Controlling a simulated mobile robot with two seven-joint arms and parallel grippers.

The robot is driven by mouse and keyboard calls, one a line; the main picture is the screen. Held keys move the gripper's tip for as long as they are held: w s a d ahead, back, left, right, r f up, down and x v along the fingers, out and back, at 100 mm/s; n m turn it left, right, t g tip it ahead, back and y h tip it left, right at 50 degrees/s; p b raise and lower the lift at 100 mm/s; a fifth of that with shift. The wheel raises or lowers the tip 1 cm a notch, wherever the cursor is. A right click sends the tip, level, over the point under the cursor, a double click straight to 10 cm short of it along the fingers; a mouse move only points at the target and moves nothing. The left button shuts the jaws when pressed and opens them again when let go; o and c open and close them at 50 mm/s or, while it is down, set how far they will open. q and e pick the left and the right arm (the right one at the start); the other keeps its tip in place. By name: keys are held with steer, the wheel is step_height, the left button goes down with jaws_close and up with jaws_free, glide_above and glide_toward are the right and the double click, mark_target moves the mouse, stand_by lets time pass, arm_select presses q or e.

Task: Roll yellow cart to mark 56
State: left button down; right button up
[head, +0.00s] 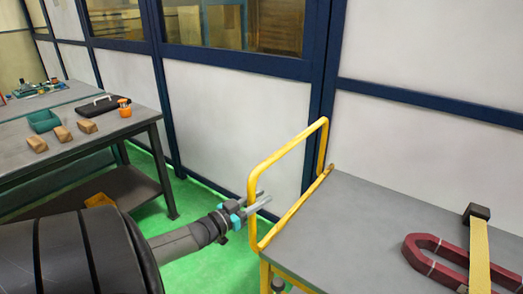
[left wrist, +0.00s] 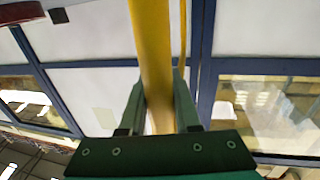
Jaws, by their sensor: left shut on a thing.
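The yellow cart has a grey top (head: 345,235) and a yellow tube handle (head: 288,148) at its left end, at the right of the head view. My left gripper (head: 258,202) reaches in from the left and is shut on the near upright of that handle. In the left wrist view the yellow tube (left wrist: 152,50) runs between the two fingers (left wrist: 159,100). Mark 56 does not show in either view. My right gripper is not in view.
A dark red horseshoe-shaped piece (head: 440,262) and a yellow strap (head: 479,250) lie on the cart top. White panel walls with blue frames close the back. Green floor (head: 195,205) is open between bench and cart.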

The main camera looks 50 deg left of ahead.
arm_select(q)
steer(key=shift+a, duration=0.2)
steer(key=c, duration=0.6)
jaws_free()
steer(key=shift+s, duration=0.1)
steer(key=s+p, duration=0.1)
steer(key=s, duration=0.4)
steer(key=s+p, duration=0.1)
steer(key=s, duration=0.4)
steer(key=s+p, duration=0.1)
steer(key=s, duration=0.4)
steer(key=shift+d, duration=0.35)
